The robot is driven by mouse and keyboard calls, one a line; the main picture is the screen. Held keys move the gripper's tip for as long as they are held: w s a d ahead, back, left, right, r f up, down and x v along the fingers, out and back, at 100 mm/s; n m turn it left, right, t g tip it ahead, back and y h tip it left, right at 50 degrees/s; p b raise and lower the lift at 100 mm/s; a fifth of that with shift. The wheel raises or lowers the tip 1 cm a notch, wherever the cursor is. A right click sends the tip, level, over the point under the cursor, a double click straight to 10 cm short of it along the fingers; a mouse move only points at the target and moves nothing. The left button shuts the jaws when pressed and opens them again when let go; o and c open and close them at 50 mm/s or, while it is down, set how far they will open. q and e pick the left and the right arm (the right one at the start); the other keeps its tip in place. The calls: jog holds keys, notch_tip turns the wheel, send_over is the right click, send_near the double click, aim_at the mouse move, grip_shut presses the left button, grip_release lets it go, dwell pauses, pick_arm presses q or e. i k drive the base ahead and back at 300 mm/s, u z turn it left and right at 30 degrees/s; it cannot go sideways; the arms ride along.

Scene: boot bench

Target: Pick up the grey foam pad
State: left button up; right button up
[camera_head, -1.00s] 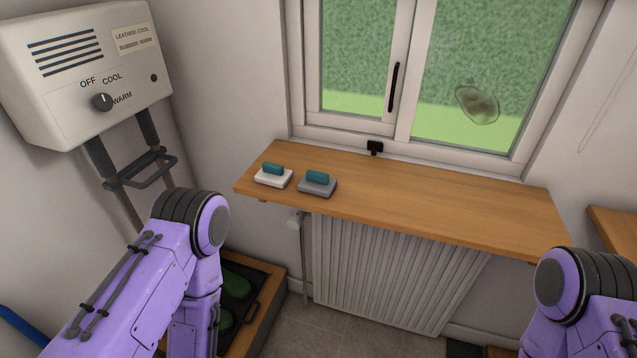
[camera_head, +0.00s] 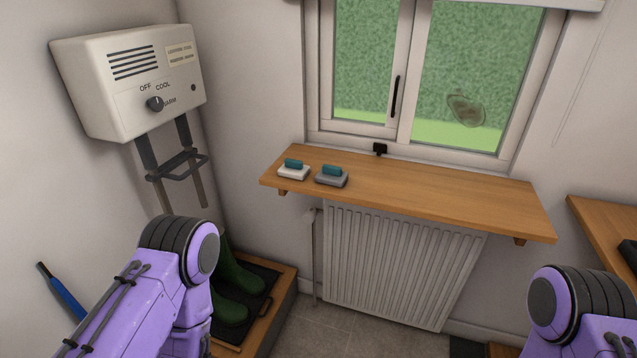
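The grey foam pad (camera_head: 331,180) lies on the wooden shelf (camera_head: 430,196) under the window, near the shelf's left end. It has a teal grip on top. A similar white pad (camera_head: 293,173), also with a teal grip, lies just left of it, with a small gap between them. My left arm comes in at lower left and my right arm at lower right. Both arms are well short of the shelf. Neither gripper is in the picture.
A white radiator (camera_head: 395,262) stands under the shelf. A dryer box (camera_head: 130,80) with a knob hangs on the left wall. Green boots (camera_head: 232,305) stand on a dark tray at lower left. A second wooden surface (camera_head: 605,235) is at right. The shelf's middle and right are clear.

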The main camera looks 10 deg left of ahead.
aim_at(333, 177)
jog(key=u, duration=0.75)
jog(key=i, duration=0.65)
jog(key=z, duration=1.1)
